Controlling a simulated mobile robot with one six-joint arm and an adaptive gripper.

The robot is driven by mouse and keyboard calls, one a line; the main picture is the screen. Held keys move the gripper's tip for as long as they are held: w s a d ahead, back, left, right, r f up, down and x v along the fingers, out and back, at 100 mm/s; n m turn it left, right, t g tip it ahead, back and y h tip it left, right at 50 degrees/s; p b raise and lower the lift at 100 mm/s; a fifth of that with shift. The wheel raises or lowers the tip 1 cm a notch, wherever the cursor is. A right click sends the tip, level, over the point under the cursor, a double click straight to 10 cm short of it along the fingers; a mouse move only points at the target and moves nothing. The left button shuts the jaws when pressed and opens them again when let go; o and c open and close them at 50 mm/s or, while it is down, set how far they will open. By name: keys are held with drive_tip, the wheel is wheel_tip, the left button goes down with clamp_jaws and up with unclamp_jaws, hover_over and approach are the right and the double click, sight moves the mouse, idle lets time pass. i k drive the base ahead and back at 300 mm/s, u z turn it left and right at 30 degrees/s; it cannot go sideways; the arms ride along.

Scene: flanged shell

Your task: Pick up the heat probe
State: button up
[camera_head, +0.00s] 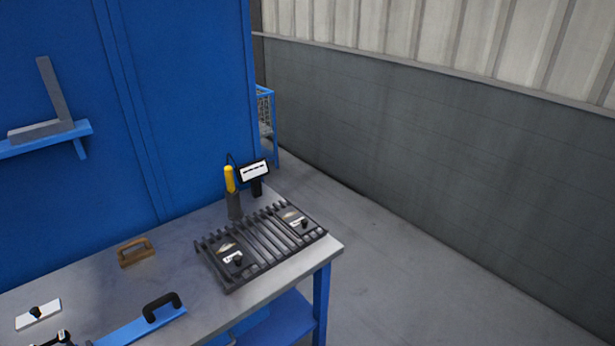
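The heat probe (230,178) appears to be the yellow-handled tool at the back right of the workbench. It stands upright with its lower end hidden inside a dark grey cylindrical holder (235,206). A dark cable seems to loop from its top toward a black display unit (255,172) with a white screen just to its right. I cannot recognise my gripper in this view.
A dark slatted rack (262,244) with small plates on it lies in front of the probe on the grey workbench (190,252). A wooden-handled block (136,252), a blue bar with a black handle (150,318) and a white plate (38,313) lie left. A blue panel rises behind.

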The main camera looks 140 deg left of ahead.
sight(228, 170)
drive_tip(key=z, duration=0.25)
drive_tip(key=k, duration=0.35)
drive_tip(key=u, duration=4.8)
